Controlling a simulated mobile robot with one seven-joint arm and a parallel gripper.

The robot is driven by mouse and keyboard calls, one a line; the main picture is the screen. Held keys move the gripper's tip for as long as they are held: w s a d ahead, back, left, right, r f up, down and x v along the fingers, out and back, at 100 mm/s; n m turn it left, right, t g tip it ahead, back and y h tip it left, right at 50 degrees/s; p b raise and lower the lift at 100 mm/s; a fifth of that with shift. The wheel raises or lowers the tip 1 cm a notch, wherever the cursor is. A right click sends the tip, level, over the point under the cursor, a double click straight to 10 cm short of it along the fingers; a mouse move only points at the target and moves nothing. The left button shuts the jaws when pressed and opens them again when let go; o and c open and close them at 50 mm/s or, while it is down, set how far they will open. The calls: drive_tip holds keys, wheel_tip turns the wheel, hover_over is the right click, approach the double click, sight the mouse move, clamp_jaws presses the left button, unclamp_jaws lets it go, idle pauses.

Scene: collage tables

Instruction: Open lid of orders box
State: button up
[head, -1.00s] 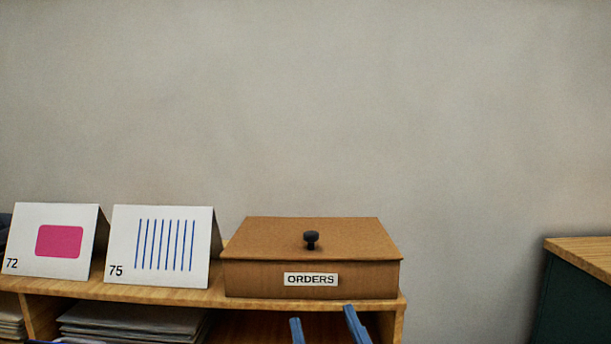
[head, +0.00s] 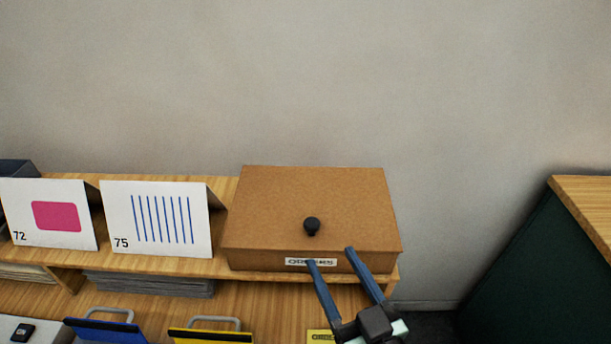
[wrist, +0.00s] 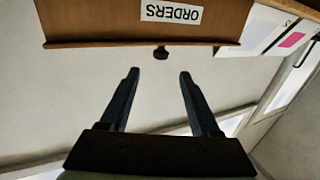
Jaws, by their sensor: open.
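The brown orders box (head: 270,210) stands on the right end of the wooden shelf top, its lid closed. A dark round knob (head: 312,225) sits on the lid. The white ORDERS label on the box front is partly covered by a finger in the head view. My gripper (head: 330,257) is open and empty, in front of the box's right half. In the wrist view the box (wrist: 90,22) appears upside down at the top, and the knob (wrist: 161,52) lies beyond and between the open fingertips (wrist: 159,73), apart from them.
Folded cards 72 (head: 50,238) and 75 (head: 125,245) stand left of the box. Blue (head: 105,332) and yellow (head: 210,336) handled items sit below. A dark green cabinet (head: 560,270) stands at right, with a gap between it and the shelf.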

sight(306, 209)
drive_tip(key=p+x, duration=0.3)
drive_tip(key=x, duration=0.9)
drive_tip(key=shift+w+a, duration=0.25)
drive_tip(key=shift+w, duration=0.05)
clamp_jaws()
idle(0.9)
